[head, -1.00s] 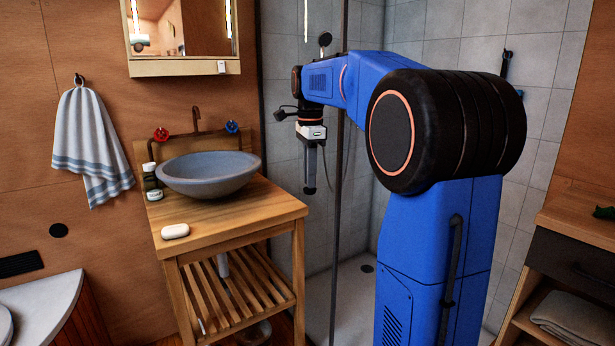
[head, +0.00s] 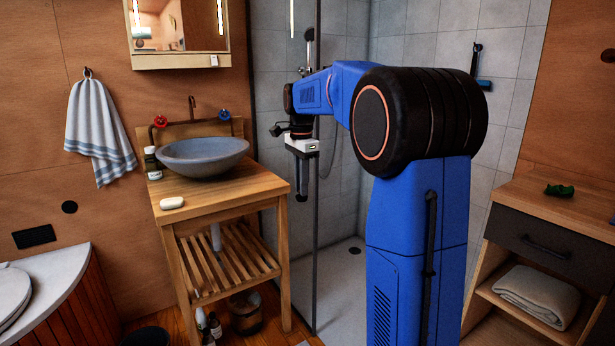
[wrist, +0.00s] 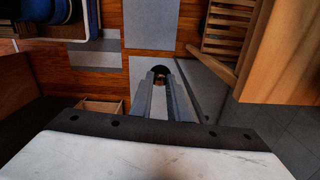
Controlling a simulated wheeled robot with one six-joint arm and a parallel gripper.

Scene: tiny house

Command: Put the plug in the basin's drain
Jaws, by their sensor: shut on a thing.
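The grey-blue round basin (head: 202,160) stands on the wooden washstand (head: 235,194) at the left of the head view. Its drain cannot be made out from this low angle. My gripper (head: 301,197) points down to the right of the washstand, apart from the basin and lower than its rim. In the wrist view my gripper (wrist: 160,82) has its fingers shut on a small dark round piece, which appears to be the plug (wrist: 160,69).
A soap bar (head: 172,203) and a dark bottle (head: 151,160) stand by the basin. The glass shower panel's dark edge (head: 316,260) is close to my gripper. A drawer cabinet (head: 540,215) with a green item (head: 559,190) stands at right.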

